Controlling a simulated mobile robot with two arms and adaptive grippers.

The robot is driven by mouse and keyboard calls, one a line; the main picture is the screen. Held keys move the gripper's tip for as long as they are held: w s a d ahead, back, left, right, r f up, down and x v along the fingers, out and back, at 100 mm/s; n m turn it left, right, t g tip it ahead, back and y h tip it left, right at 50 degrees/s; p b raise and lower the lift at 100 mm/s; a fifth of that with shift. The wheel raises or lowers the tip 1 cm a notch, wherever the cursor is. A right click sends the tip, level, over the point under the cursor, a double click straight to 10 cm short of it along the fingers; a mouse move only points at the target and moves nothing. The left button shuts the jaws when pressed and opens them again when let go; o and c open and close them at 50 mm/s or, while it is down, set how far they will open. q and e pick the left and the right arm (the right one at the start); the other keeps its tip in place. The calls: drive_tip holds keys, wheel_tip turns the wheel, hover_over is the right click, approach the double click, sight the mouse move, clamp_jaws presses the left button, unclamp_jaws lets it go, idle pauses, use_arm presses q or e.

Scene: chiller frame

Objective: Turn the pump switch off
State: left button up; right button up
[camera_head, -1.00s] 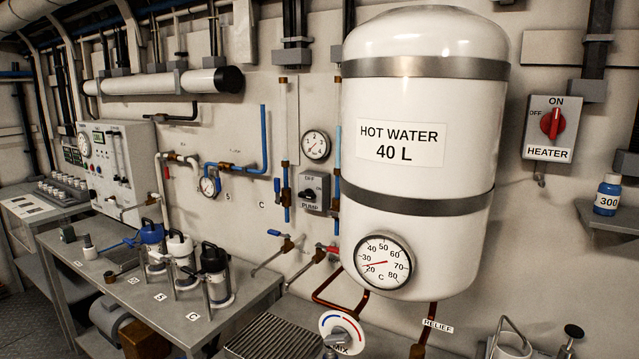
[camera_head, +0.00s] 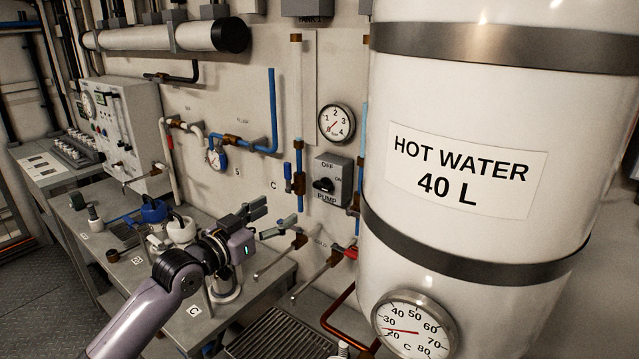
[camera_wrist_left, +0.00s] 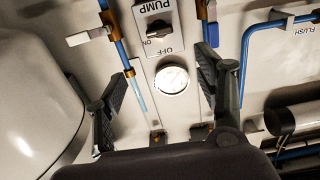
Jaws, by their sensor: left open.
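The pump switch (camera_head: 333,178) is a grey box on the wall, left of the white tank, with a black knob (camera_head: 323,185). OFF is printed above the knob, ON to its right and PUMP below. The knob lies roughly sideways; its exact setting is hard to read. My left gripper (camera_head: 271,217) is open and empty, left of and below the switch and apart from it. In the left wrist view the switch (camera_wrist_left: 158,27) appears upside down at the top, beyond the spread fingers. My right gripper is not in view.
A pressure gauge (camera_head: 336,124) sits above the switch. Blue pipes (camera_head: 299,165) run beside it. Lever taps (camera_head: 338,259) stick out below. The hot water tank (camera_head: 450,110) bulges out close on the right. A bench (camera_head: 240,307) stands below my left arm.

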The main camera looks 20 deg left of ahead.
use_arm(q)
drive_tip(key=p, duration=0.1)
approach(320, 187)
drive_tip(key=p+x, duration=0.1)
drive_tip(key=x, duration=0.3)
drive_tip(key=shift+r, duration=0.15)
drive_tip(key=x, duration=0.3)
drive_tip(key=shift+w+d, duration=0.1)
drive_tip(key=shift+w, duration=0.05)
drive_tip(key=shift+w+d, duration=0.15)
drive_tip(key=shift+w, duration=0.35)
drive_tip(key=shift+w+p, duration=0.1)
drive_tip(key=shift+p, duration=0.2)
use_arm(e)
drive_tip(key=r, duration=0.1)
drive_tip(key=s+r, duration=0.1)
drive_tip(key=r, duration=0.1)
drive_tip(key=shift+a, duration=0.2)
use_arm(q)
drive_tip(key=c, duration=1.2)
drive_tip(key=shift+o, duration=0.2)
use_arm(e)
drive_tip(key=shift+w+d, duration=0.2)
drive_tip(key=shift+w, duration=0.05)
